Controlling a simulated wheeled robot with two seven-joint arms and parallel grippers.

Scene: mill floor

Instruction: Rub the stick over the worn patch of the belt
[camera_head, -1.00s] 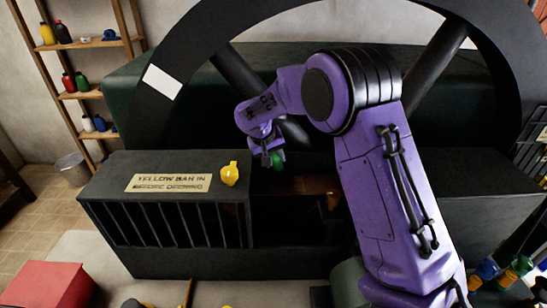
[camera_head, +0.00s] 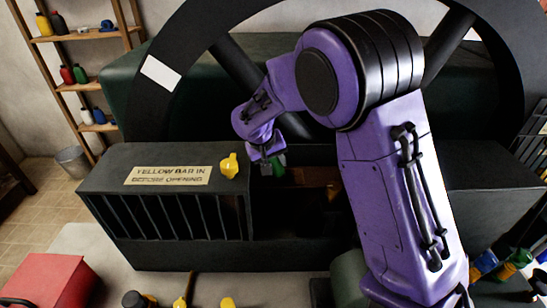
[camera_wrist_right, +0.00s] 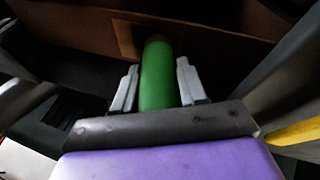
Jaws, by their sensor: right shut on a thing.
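My right gripper (camera_head: 268,157) is over the opening in the middle of the dark machine. It is shut on a green stick (camera_wrist_right: 158,75), which shows between both fingers in the right wrist view. The stick's green end also shows in the head view (camera_head: 279,166). The brown belt (camera_wrist_right: 215,32) runs across the top of the wrist view, and a brown strip of it shows in the opening (camera_head: 318,177). A paler worn patch (camera_wrist_right: 128,38) lies behind the stick's far end, which partly hides it. I cannot tell whether the stick touches the belt. My left gripper is out of view.
A barred guard (camera_head: 165,215) with a yellow-bar sign (camera_head: 168,175) and a yellow knob (camera_head: 229,166) stands left of the opening. A large dark wheel (camera_head: 160,105) rises behind. A red box (camera_head: 48,283) is at the lower left, and shelves with bottles are at the far left.

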